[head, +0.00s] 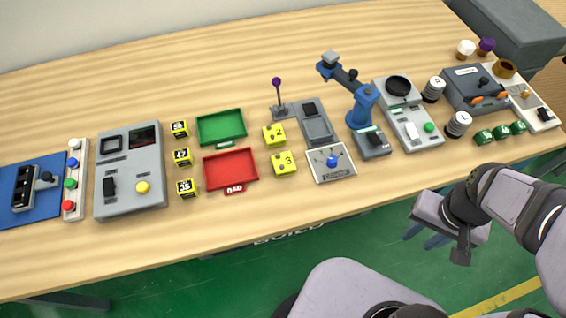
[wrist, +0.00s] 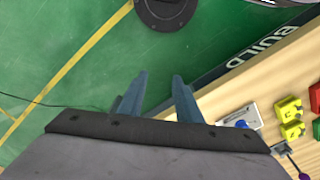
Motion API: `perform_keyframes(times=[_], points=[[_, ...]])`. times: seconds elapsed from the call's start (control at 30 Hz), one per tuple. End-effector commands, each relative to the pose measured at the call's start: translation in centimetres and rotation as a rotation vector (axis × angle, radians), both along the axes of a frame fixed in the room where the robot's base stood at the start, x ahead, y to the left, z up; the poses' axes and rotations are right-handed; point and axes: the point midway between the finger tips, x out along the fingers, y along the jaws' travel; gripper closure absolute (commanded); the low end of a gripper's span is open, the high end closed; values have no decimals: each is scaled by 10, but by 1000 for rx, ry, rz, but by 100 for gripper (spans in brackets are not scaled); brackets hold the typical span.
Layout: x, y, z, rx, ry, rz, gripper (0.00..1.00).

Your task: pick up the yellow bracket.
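Two yellow bracket-like pieces sit on the table right of the trays: one marked 2 (head: 274,134) and, nearer the front edge, one marked 3 (head: 284,163). Both also show at the right of the wrist view, the upper piece (wrist: 290,108) and the lower piece (wrist: 292,130). My gripper (head: 424,236) is off the table's front edge, over the green floor, to the right of and in front of both pieces. In the wrist view my gripper (wrist: 159,78) has its two blue-grey fingers apart with nothing between them. The pieces are well clear of the fingers.
A green tray (head: 221,127) and a red tray (head: 231,170) lie left of the pieces. A panel with a blue knob (head: 331,162), a purple-topped lever (head: 277,83) and a blue stand (head: 361,108) are close by on the right and behind. Bare wood lies along the front edge.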

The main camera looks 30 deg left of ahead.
Motion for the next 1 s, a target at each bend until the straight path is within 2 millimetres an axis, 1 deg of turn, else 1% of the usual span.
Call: perform_keyframes(times=[0.3,0.33,0.37,0.4,0.47,0.8,0.87,0.97,1.0], points=[[0,0,0,0,0,0,69],[0,0,0,0,0,0,64],[0,0,0,0,0,0,57],[0,0,0,0,0,0,47],[0,0,0,0,0,0,34],[0,2,0,0,0,10,34],[0,6,1,0,0,28,34],[-2,18,-1,0,10,84,34],[-5,25,-3,-1,23,118,34]])
